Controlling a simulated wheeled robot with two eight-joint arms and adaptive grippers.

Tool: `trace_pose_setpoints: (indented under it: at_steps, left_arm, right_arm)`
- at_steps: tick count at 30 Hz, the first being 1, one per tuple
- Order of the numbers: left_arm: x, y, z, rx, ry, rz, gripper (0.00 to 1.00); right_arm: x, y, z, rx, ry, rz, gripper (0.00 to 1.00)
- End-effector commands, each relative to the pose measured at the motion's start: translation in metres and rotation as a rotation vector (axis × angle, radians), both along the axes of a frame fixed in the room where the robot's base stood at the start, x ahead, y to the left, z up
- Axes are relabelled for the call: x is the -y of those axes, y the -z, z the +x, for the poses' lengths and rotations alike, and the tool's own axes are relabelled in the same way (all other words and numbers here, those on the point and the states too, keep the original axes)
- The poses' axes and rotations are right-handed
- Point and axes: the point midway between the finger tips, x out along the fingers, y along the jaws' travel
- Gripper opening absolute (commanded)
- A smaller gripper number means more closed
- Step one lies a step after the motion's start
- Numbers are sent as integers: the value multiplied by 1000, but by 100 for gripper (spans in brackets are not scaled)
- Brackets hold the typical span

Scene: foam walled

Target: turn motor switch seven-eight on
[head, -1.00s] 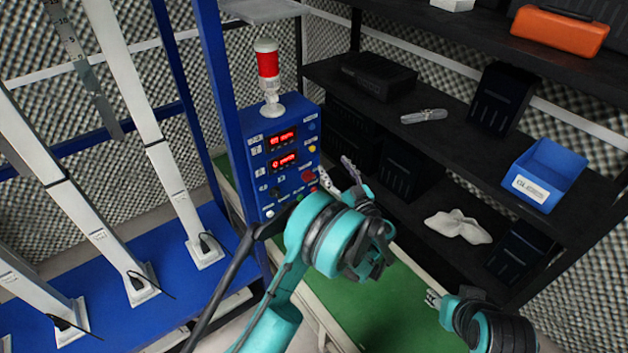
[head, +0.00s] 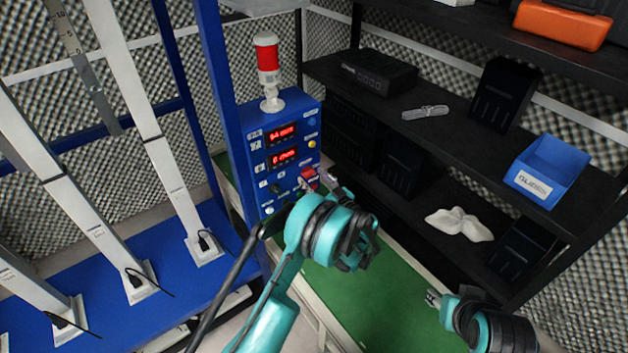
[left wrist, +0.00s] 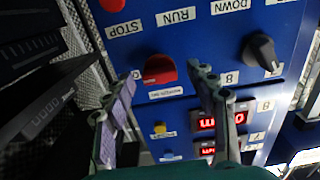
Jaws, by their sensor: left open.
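The blue control panel (head: 277,160) stands behind my left gripper. On it is a red switch (head: 308,174), which shows larger in the left wrist view (left wrist: 160,68) with a small white label under it, too blurred to read surely. My left gripper (left wrist: 164,84) is open and empty, its two fingers on either side of the red switch in that view. I cannot tell whether they touch it. In the head view my left gripper (head: 314,182) partly hides the panel's lower right. My right gripper (head: 433,297) is low at the right, away from the panel.
A black knob (left wrist: 262,52), a yellow button (left wrist: 160,128) and red displays (head: 283,145) are close by on the panel. A red-and-white beacon (head: 267,70) stands on top. Dark shelves (head: 460,125) with boxes and a blue bin (head: 546,170) are at the right.

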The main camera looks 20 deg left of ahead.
Motion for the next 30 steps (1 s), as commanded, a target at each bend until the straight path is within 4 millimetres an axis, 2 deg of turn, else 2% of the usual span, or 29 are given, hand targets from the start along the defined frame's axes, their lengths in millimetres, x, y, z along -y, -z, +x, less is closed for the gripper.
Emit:
trace_pose_setpoints:
  at_steps: [5,9,11,22,30]
  left_arm:
    - [0,-1,0,0,0,0,57]
    - [0,0,0,0,0,0,20]
    - [0,0,0,0,0,0,7]
    - [0,0,0,31,0,-24,7]
    - [0,1,0,158,0,-122,7]
  right_arm:
    - [0,0,0,0,0,0,40]
    - [0,0,0,0,0,0,40]
    - [0,0,0,0,0,0,40]
    - [0,2,0,0,0,0,40]
    - [0,11,0,0,0,0,40]
